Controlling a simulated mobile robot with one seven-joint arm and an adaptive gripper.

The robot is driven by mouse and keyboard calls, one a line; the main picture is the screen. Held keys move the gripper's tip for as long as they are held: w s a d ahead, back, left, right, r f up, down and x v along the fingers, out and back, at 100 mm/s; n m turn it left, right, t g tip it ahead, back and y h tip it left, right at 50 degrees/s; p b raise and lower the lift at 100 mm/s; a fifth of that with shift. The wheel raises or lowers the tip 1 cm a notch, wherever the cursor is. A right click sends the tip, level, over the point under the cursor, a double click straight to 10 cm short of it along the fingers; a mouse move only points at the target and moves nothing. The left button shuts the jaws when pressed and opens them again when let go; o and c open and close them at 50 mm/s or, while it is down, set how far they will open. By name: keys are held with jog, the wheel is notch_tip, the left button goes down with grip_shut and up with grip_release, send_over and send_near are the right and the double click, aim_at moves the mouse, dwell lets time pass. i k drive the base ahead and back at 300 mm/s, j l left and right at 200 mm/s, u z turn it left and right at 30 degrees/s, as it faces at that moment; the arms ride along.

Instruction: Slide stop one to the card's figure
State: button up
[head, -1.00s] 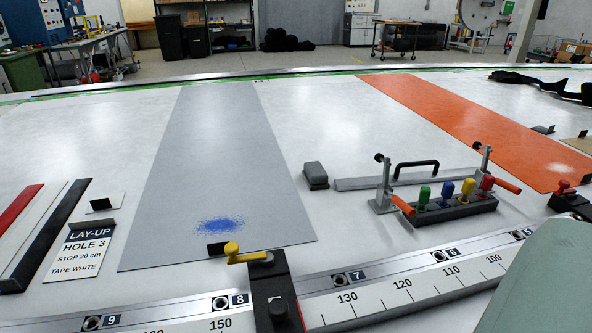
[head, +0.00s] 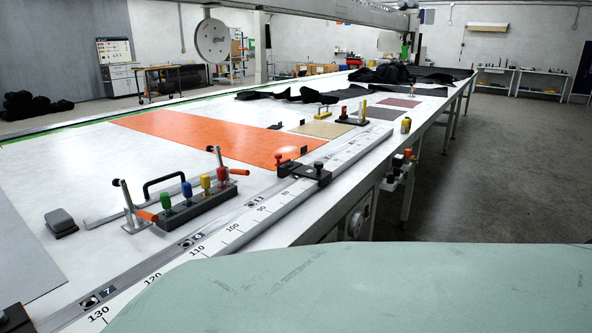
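A black stop with a red knob (head: 305,171) sits on the long metal rail (head: 157,262) at the table's front edge. The rail's printed scale (head: 165,278) reads 130 at lower left and falls toward the far right; the farther figures are too small to read. Part of another black block (head: 12,318) shows at the lower left edge, mostly cut off. No stop label is readable, so I cannot tell which is stop one. The card is out of this view. My gripper is not in view.
A black block with green, blue, yellow and red handles (head: 204,205) stands behind the rail, with orange-handled clamps beside it. An orange sheet (head: 205,135) lies beyond. Dark cloth (head: 385,75) is heaped farther along. Floor (head: 500,170) right of the table is clear.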

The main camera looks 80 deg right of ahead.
aim_at(304, 169)
jog(key=k+j+z, duration=0.1)
jog(key=z, duration=1.05)
jog(key=k+l, duration=0.1)
